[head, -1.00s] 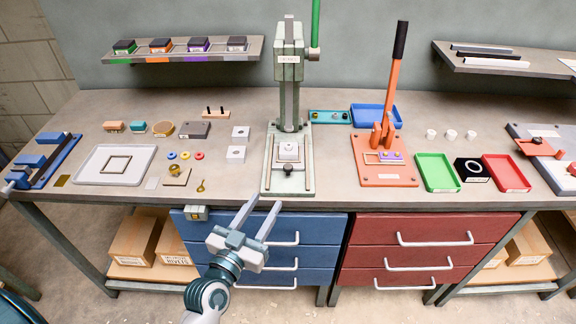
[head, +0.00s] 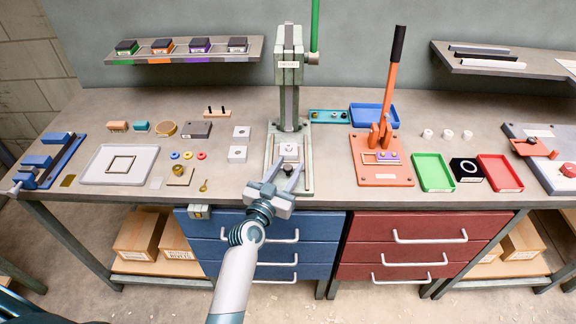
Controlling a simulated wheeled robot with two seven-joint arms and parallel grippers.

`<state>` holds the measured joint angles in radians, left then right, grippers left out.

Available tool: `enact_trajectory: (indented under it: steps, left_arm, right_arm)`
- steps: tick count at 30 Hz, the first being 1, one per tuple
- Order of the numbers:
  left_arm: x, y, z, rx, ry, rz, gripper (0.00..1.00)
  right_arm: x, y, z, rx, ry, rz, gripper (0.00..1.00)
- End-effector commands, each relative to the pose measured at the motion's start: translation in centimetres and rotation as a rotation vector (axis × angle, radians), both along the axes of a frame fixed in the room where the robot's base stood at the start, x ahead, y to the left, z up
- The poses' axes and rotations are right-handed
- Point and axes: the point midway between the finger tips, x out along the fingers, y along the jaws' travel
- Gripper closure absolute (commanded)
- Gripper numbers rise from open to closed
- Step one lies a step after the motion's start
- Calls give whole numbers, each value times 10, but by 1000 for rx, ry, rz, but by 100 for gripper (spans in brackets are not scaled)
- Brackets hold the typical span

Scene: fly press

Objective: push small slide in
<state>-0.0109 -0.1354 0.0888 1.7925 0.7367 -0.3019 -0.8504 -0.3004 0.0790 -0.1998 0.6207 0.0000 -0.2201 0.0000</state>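The fly press (head: 289,75) stands at the middle of the bench, with a green handle bar at its top. Whether a finger touches the knob I cannot tell. The gripper body hides the front edge of the base. My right gripper is not in view.
An orange lever press (head: 383,172) stands to the right, with green (head: 434,188) and red (head: 503,187) trays beyond it. Small white blocks (head: 237,154) and a white tray (head: 88,166) lie to the left. Blue drawers (head: 320,228) are below the bench edge.

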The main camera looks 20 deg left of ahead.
Motion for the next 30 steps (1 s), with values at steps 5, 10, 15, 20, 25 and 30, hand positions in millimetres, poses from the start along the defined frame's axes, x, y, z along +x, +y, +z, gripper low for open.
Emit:
enact_trajectory:
  steps: [5,10,15,20,25,30]
  left_arm:
    - [3,0,0,0,0,0,61]
    - [3,0,0,0,0,0,61]
    - [3,0,0,0,0,0,100]
    - [4,0,0,0,0,0,100]
    - [18,4,-1,3,-1,-2,100]
    - [38,9,0,3,-2,-2,100]
  right_arm:
    - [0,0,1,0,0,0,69]
    - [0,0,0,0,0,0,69]
    - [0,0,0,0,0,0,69]
    - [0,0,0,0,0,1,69]
    - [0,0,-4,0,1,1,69]
    - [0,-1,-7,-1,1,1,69]
